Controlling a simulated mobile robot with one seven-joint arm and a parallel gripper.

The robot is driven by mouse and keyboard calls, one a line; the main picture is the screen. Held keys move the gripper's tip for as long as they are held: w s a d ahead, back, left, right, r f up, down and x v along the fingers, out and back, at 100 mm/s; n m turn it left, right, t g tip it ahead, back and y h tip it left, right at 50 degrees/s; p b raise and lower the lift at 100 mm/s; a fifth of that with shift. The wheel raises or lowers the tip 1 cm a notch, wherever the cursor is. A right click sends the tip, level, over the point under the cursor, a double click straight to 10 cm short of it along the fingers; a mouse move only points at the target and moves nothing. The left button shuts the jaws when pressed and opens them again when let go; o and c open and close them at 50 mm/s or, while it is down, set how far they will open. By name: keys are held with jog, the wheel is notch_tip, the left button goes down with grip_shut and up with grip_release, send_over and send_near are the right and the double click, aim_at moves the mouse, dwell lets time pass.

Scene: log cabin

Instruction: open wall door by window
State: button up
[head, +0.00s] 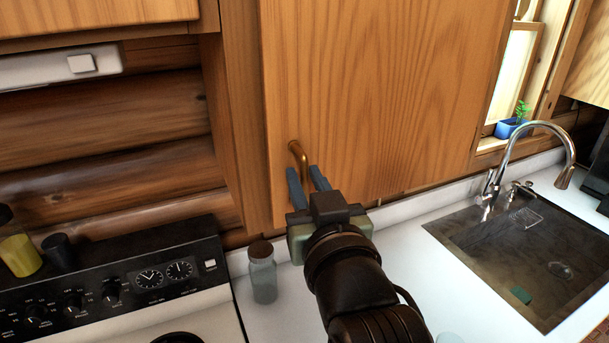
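The wooden wall cabinet door (390,85) fills the upper middle of the head view, just left of the window (515,70). It looks closed or nearly so; its left edge stands against the frame. A brass handle (299,160) sits at its lower left corner. My gripper (307,178) points up at the handle from below. Its two blue fingers are apart, one on each side of the handle's lower end in the picture. I cannot tell whether they touch it.
A glass jar with a brown lid (263,277) stands on the white counter below my gripper. The stove (120,285) is at left. A sink (520,250) with a tall faucet (535,130) is at right. A blue-potted plant (512,127) stands on the window sill.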

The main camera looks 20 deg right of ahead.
jog(key=shift+w, duration=0.4)
grip_shut()
dwell(1.3)
